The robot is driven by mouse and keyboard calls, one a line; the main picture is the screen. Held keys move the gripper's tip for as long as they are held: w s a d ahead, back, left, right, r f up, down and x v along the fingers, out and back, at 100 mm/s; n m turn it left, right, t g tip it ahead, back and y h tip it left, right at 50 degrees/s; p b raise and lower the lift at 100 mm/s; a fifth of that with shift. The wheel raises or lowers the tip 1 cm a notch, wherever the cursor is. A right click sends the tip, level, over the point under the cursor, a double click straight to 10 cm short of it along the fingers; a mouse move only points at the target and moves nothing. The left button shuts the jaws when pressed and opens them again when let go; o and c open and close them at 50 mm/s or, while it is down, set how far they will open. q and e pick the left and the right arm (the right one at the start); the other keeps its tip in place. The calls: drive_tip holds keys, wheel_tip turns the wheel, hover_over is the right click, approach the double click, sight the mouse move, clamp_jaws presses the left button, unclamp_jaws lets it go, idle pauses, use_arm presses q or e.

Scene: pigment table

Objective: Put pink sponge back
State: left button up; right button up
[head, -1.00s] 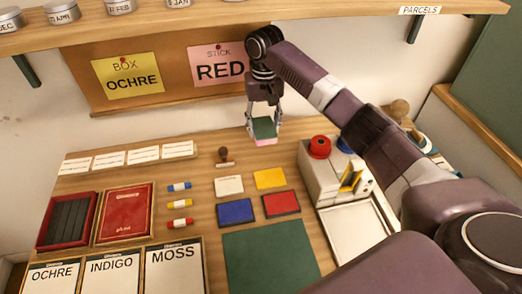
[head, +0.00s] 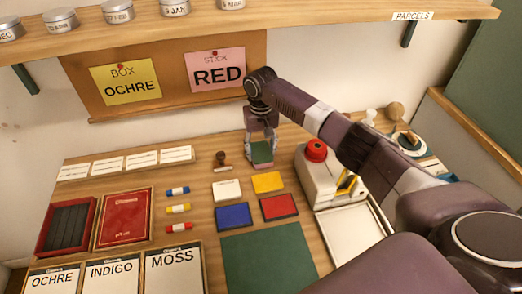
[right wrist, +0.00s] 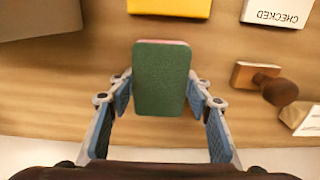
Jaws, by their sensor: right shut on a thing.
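The pink sponge has a green face; its green face (head: 261,153) shows in the head view, at the far side of the table behind the yellow pad. My right gripper (head: 260,158) is shut on it. In the right wrist view the sponge (right wrist: 161,78) shows mostly green with a thin pink edge, between the fingers of the right gripper (right wrist: 160,92). I cannot tell whether the sponge touches the table. My left gripper is not in view.
A wooden stamp (head: 221,160) stands just left of the gripper. Yellow (head: 268,182), red (head: 279,207), blue (head: 233,217) and white (head: 227,190) pads lie in front. A pale machine with a red knob (head: 316,150) stands to the right. A shelf (head: 300,14) hangs above.

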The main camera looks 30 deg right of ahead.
sight(261, 151)
drive_tip(key=o, duration=1.2)
drive_tip(key=shift+f, duration=0.1)
wheel_tip(261, 151, up, 12)
drive_tip(key=shift+r+b, duration=0.2)
drive_tip(key=shift+b, duration=0.3)
drive_tip(key=shift+f, duration=0.1)
